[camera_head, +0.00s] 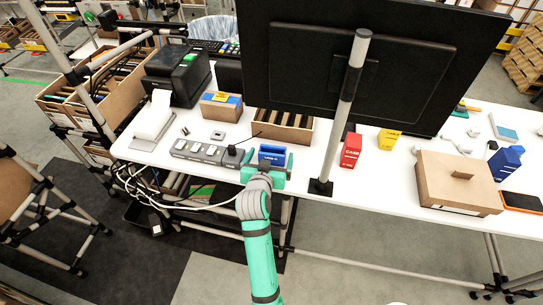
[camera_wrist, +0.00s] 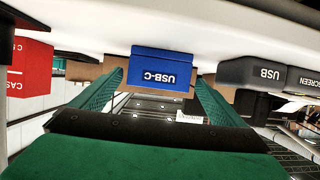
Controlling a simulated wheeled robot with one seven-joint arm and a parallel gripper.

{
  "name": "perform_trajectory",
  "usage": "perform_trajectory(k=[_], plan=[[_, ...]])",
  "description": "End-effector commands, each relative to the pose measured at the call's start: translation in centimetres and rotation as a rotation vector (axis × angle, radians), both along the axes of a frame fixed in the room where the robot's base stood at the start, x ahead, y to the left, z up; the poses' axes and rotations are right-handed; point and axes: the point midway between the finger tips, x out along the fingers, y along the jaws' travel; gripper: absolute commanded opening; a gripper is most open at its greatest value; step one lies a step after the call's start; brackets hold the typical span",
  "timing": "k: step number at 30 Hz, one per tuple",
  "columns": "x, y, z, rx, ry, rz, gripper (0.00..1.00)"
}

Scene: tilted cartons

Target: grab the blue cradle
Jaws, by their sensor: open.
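The blue cradle (camera_head: 272,153) is a small blue block near the front edge of the white table. In the wrist view the blue cradle (camera_wrist: 162,66) carries the upside-down label "USB-C". My gripper (camera_head: 267,163) is at the table's front edge, right at the cradle. In the wrist view my gripper (camera_wrist: 160,84) is open, with one green finger on each side of the cradle. The cradle appears between or just beyond the fingertips; I cannot tell whether they touch it.
A grey power strip (camera_head: 197,151) is left of the cradle. A red box (camera_head: 351,150) and the monitor's pole (camera_head: 345,115) are to its right. A wooden tray (camera_head: 284,125) lies behind it. In the wrist view a dark grey USB block (camera_wrist: 252,73) is beside the right finger.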

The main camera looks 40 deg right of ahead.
Motion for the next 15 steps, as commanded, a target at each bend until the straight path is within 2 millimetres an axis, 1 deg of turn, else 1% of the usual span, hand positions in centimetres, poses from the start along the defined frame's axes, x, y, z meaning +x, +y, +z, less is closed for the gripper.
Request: perform_trajectory(k=[1, 6, 14, 15], plan=[[0.4, -0.7, -0.2, 0.001, -0.001, -0.002, 0.94], [1.5, -1.9, -0.9, -0.001, 0.0, -0.001, 0.94], [1.7, -2.1, -1.1, -0.001, 0.0, -0.001, 0.94], [1.7, -2.1, -1.1, -0.001, 0.0, 0.0, 0.91]])
